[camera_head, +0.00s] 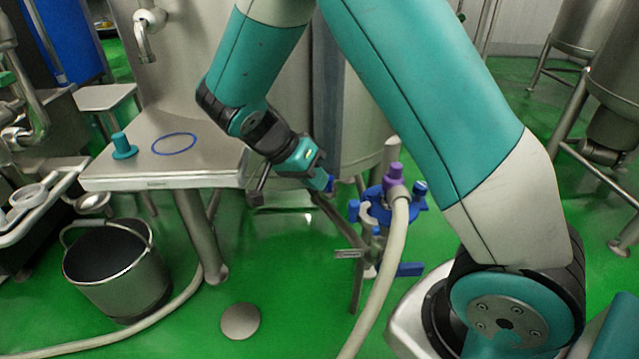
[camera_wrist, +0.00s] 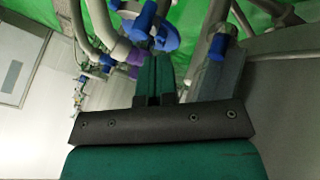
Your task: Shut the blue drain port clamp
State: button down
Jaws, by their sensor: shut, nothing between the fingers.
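A blue clamp-like fitting (camera_head: 376,212) with several blue knobs sits around the pipework beside the tank leg, below a purple hose coupling (camera_head: 393,176). Blue parts of the fitting also show at the top of the wrist view (camera_wrist: 165,38), just beyond my fingertips. I cannot tell which blue part is the drain port clamp itself or whether it is open. My gripper (camera_head: 322,182) is shut and empty, to the left of the blue fitting and apart from it in the head view. Its teal fingers (camera_wrist: 160,66) are together in the wrist view.
A pale hose (camera_head: 385,285) runs from the purple coupling down to the floor. A blue lever (camera_head: 410,269) sits low on the pipework. A steel table (camera_head: 165,178) holds a blue ring (camera_head: 174,143) and a teal stopper (camera_head: 123,148). A bucket (camera_head: 118,275) stands on the floor.

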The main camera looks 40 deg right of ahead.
aim_at(361, 211)
jog(key=b+x, duration=0.1)
jog(key=x, duration=0.6)
jog(key=shift+d+f+b, duration=0.15)
jog(key=shift+f+b, duration=0.15)
jog(key=shift+b, duration=0.05)
jog(key=shift+s, duration=0.2)
